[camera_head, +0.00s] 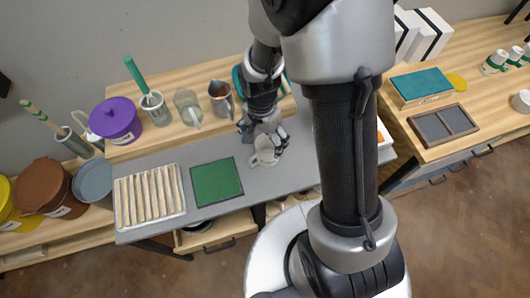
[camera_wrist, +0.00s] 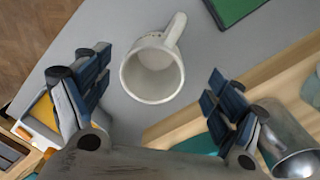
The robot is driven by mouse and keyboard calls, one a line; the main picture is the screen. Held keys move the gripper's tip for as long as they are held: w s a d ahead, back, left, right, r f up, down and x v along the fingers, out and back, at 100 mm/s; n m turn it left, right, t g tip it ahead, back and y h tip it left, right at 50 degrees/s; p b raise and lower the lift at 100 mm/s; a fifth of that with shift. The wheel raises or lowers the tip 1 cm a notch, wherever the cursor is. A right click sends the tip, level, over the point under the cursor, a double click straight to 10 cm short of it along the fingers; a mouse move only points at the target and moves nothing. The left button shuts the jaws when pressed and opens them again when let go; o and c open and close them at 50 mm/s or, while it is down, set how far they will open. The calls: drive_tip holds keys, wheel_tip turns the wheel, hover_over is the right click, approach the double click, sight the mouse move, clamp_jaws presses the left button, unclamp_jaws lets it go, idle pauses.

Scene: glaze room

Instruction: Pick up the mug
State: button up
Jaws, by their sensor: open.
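The mug (camera_wrist: 153,72) is off-white and stands upright on the grey worktop, its handle toward the upper right in the wrist view. It looks empty. In the head view the mug (camera_head: 264,155) is just below my gripper and partly covered by it. My gripper (camera_head: 263,138) is open above the worktop. In the wrist view the spread fingers of my gripper (camera_wrist: 153,92) lie on either side of and below the mug, apart from it. The exact height of the fingers over the mug is hard to tell.
A green mat (camera_head: 217,182) and a slatted wooden rack (camera_head: 150,197) lie left of the mug. Metal pitchers (camera_head: 221,98) (camera_head: 187,107) stand on the raised wooden shelf behind, with a purple tub (camera_head: 116,121). Grey worktop (camera_head: 206,151) is clear around the mug's left.

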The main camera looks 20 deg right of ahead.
drive_tip(key=f+b, duration=0.1)
drive_tip(key=f, duration=0.2)
drive_tip(key=f+b, duration=0.1)
drive_tip(key=f, duration=0.1)
drive_tip(key=d+f+b, duration=0.1)
drive_tip(key=f, duration=0.2)
drive_tip(key=shift+s+f, duration=0.15)
drive_tip(key=shift+f, duration=0.2)
drive_tip(key=shift+r, duration=0.1)
drive_tip(key=shift+c, duration=0.2)
drive_tip(key=c, duration=1.4)
drive_tip(key=shift+c, duration=0.2)
